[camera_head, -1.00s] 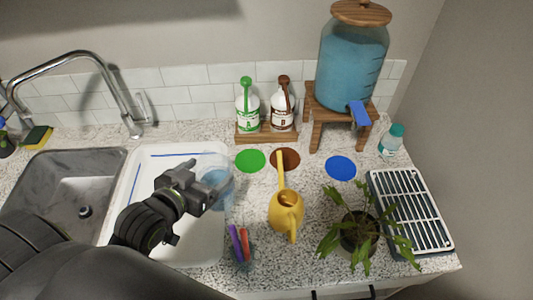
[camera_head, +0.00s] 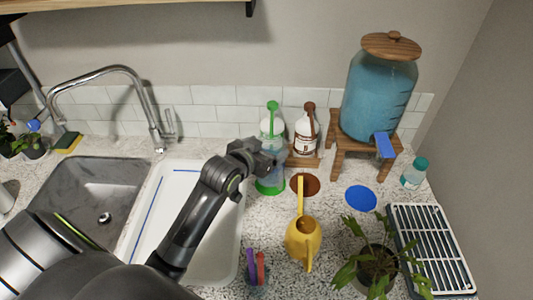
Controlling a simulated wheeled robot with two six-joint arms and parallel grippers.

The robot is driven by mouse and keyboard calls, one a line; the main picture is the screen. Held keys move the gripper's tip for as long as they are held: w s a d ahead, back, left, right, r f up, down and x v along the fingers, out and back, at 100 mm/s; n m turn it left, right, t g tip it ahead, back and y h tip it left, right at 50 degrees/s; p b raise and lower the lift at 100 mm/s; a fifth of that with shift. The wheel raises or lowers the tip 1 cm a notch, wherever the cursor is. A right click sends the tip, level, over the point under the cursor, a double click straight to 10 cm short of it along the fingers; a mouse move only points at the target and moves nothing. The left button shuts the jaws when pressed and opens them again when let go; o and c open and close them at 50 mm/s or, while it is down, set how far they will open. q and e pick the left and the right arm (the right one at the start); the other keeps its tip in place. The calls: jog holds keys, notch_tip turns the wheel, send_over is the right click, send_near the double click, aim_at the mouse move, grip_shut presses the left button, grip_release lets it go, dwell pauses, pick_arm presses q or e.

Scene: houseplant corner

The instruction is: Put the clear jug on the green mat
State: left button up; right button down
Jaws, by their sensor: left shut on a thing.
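The clear jug (camera_head: 271,170) is see-through and upright, in front of the green-pump bottle. My left gripper (camera_head: 262,160) is shut on the jug from its left side. The green mat (camera_head: 270,188) is a flat round disc on the counter, and the jug's base is over it. Green shows at the jug's bottom. I cannot tell whether the base touches the mat or hangs just above it. My right gripper is not in view.
The brown mat (camera_head: 306,185) lies just right of the jug, and the blue mat (camera_head: 361,198) is farther right. A yellow watering can (camera_head: 304,240) stands in front. Pump bottles (camera_head: 305,138) stand behind. The white tray (camera_head: 222,262) is at left.

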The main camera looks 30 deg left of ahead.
pick_arm(q)
jog(key=f, duration=0.2)
jog(key=f+p, duration=0.1)
jog(key=shift+w+f, duration=0.2)
jog(key=shift+w, duration=0.05)
jog(key=o, duration=1.4)
jog(key=shift+f, duration=0.2)
jog(key=shift+c, duration=0.2)
jog(key=o, duration=0.3)
jog(key=shift+s+r, duration=0.1)
jog(key=shift+r, duration=0.1)
jog(key=b+v, duration=0.1)
jog(key=v, duration=1.1)
jog(key=shift+d+b, duration=0.15)
jog(key=shift+b, duration=0.15)
